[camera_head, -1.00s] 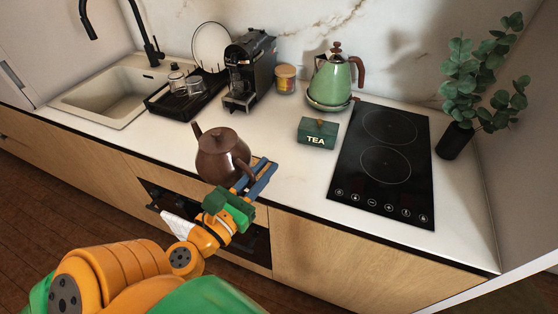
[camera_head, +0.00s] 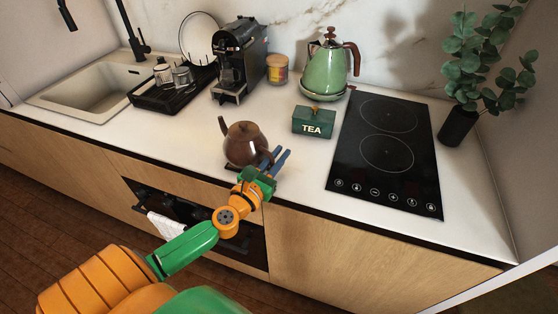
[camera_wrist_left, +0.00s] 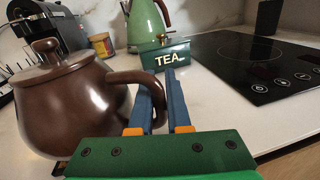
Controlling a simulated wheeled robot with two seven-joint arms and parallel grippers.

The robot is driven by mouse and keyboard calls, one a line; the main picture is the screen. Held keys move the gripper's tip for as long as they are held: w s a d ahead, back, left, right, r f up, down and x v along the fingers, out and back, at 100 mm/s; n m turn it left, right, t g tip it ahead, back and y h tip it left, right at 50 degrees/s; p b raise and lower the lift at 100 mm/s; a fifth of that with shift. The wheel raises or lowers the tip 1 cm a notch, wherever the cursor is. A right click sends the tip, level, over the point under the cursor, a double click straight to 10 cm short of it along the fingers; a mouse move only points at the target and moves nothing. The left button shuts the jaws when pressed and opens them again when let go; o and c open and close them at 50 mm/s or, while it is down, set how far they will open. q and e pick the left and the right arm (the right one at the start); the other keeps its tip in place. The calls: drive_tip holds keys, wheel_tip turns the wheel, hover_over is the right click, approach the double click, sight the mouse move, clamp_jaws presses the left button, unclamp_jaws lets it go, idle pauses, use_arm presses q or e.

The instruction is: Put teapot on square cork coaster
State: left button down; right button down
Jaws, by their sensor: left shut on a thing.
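The brown teapot (camera_head: 243,145) is upright at the front of the counter, left of the hob, its spout to the left and its handle to the right. It fills the left of the left wrist view (camera_wrist_left: 65,105). My left gripper (camera_head: 279,158) is shut on its handle, which passes between the blue fingers (camera_wrist_left: 160,92) in the wrist view. A dark, thin edge shows under the teapot, and a small brownish patch (camera_wrist_left: 58,168) shows below it in the wrist view. This may be the cork coaster, mostly hidden; I cannot tell whether the teapot touches it. My right gripper is not in view.
A green TEA box (camera_head: 314,121) stands behind and right of the teapot, with a green kettle (camera_head: 327,68) behind it. The black hob (camera_head: 385,150) is to the right. A coffee machine (camera_head: 239,62) and drying tray (camera_head: 170,96) stand back left. Counter between is clear.

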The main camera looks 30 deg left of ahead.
use_arm(q)
drive_tip(key=c, duration=0.9)
unclamp_jaws()
drive_tip(key=shift+o, duration=0.2)
drive_tip(key=shift+s, duration=0.1)
